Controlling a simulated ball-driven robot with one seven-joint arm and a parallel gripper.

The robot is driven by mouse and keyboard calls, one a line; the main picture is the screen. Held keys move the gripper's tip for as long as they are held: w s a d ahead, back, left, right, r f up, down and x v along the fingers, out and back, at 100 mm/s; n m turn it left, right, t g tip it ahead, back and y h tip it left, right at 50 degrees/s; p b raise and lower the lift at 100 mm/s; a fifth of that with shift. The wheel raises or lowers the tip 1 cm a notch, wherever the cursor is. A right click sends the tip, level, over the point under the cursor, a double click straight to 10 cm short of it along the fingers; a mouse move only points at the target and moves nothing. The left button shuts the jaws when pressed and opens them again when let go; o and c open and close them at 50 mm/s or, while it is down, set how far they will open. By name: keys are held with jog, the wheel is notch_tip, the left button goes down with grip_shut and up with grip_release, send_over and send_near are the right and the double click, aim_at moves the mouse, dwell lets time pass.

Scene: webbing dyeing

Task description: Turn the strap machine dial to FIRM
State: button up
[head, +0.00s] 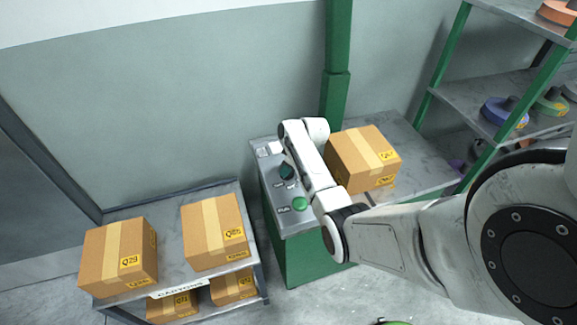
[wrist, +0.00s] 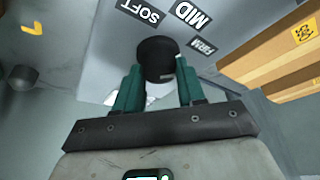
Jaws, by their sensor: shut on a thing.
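The dial (wrist: 156,50) is a round black knob on the grey top panel of the strap machine (head: 307,245), which has a green body. In the wrist view, dark lettered plates reading SOFT (wrist: 143,11), MID (wrist: 192,15) and FIRM (wrist: 203,46) stand around the knob's far and right side. My gripper (wrist: 158,78) has its two green fingers on either side of the knob and is shut on it. In the head view my gripper (head: 287,171) is over the panel, and the knob is hard to tell apart from it. I cannot tell which label the dial points at.
A green button (head: 299,204) sits on the panel's near part. A carton (head: 364,158) stands on the surface right of the machine, close to my arm. More cartons (head: 117,257) stand on a rack at left. Green-framed shelves (head: 475,100) with spools are at right.

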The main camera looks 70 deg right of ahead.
jog(key=o, duration=1)
jog(key=v, duration=1)
jog(key=shift+s+r, duration=0.25)
jog(key=shift+r, duration=0.05)
jog(key=shift+g+y, duration=0.3)
jog(key=shift+g, duration=0.2)
jog(key=a+f, duration=0.1)
jog(key=a, duration=0.3)
jog(key=a+f+b, duration=0.1)
jog(key=a+f, duration=0.1)
jog(key=a, duration=0.2)
jog(key=w+a+f, duration=0.1)
jog(key=a, duration=0.3)
jog(key=shift+a+f, duration=0.3)
jog(key=shift+f, duration=0.1)
jog(key=s+a, duration=0.4)
jog(key=a, duration=0.3)
jog(key=s+a+g+b, duration=0.1)
jog(key=s+a, duration=0.4)
jog(key=a, duration=0.3)
jog(key=s+a+f+g+b, duration=0.1)
jog(key=s+a, duration=0.3)
jog(key=a, duration=0.3)
jog(key=shift+s+a+f, duration=0.15)
jog(key=shift+s+a, duration=0.15)
jog(key=shift+a, duration=0.05)
